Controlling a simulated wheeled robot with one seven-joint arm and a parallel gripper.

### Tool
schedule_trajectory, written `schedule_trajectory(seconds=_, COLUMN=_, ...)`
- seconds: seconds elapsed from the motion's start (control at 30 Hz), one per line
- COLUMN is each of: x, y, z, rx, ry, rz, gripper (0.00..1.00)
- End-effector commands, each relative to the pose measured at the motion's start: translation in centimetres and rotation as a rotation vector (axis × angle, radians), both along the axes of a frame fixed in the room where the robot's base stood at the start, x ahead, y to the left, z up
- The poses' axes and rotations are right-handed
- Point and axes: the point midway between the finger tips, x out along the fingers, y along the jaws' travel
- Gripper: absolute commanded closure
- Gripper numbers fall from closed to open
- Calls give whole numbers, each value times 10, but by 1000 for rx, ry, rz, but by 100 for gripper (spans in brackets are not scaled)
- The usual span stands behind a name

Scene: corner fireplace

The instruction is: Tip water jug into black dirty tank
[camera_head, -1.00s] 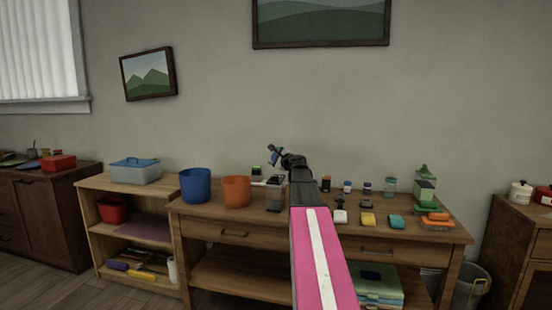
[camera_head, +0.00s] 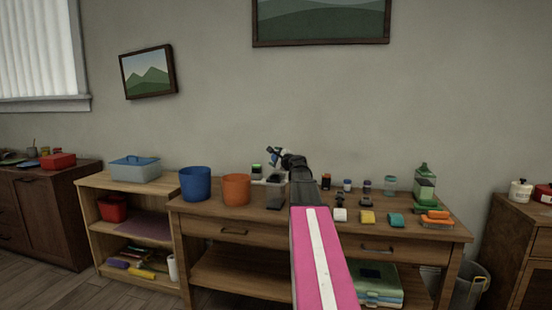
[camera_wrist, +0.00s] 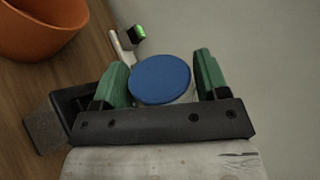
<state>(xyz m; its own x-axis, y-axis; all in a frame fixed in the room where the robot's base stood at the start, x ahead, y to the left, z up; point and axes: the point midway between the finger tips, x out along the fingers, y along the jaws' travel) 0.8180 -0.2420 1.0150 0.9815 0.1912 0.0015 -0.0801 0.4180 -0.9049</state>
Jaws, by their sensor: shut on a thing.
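In the wrist view my gripper (camera_wrist: 160,82) is shut with its green fingers on either side of a thing with a round blue top (camera_wrist: 160,79), which I take to be the water jug. The rest of it is mostly hidden. In the head view my gripper (camera_head: 274,157) is small, above the back of the table, with a bit of blue in it. A dark open box, likely the black dirty tank (camera_head: 275,195), stands on the table below and close to the gripper. A dark block (camera_wrist: 48,125), perhaps the tank, shows at lower left in the wrist view.
An orange bucket (camera_head: 236,190) and a blue bucket (camera_head: 195,184) stand left of the tank. A white item with a green top (camera_wrist: 137,34) is just beyond the gripper. Several small bottles and blocks, including a yellow one (camera_head: 367,217), fill the table's right side.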

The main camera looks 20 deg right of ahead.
Motion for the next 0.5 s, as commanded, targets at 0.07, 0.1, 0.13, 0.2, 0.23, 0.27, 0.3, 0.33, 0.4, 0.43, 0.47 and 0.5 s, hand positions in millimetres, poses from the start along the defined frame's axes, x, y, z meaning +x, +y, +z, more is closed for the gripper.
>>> schedule_trajectory(seconds=0.07, x=0, y=0, z=0, rx=0, ry=0, rz=0, gripper=78)
schedule_trajectory(seconds=0.1, x=0, y=0, z=0, rx=0, ry=0, rz=0, gripper=78)
schedule_trajectory(seconds=0.13, x=0, y=0, z=0, rx=0, ry=0, rz=0, gripper=78)
schedule_trajectory(seconds=0.2, x=0, y=0, z=0, rx=0, ry=0, rz=0, gripper=78)
schedule_trajectory(seconds=0.23, x=0, y=0, z=0, rx=-2, ry=0, rz=0, gripper=78)
schedule_trajectory(seconds=0.27, x=0, y=0, z=0, rx=-4, ry=-1, rz=0, gripper=78)
schedule_trajectory(seconds=0.3, x=0, y=0, z=-1, rx=-11, ry=-2, rz=0, gripper=78)
schedule_trajectory(seconds=0.33, x=0, y=0, z=-1, rx=-17, ry=-3, rz=0, gripper=78)
schedule_trajectory(seconds=0.4, x=0, y=0, z=-3, rx=-34, ry=-7, rz=0, gripper=78)
schedule_trajectory(seconds=0.43, x=0, y=0, z=-4, rx=-44, ry=-9, rz=0, gripper=78)
schedule_trajectory(seconds=0.47, x=0, y=0, z=-5, rx=-52, ry=-10, rz=0, gripper=78)
schedule_trajectory(seconds=0.5, x=0, y=0, z=-5, rx=-61, ry=-12, rz=0, gripper=78)
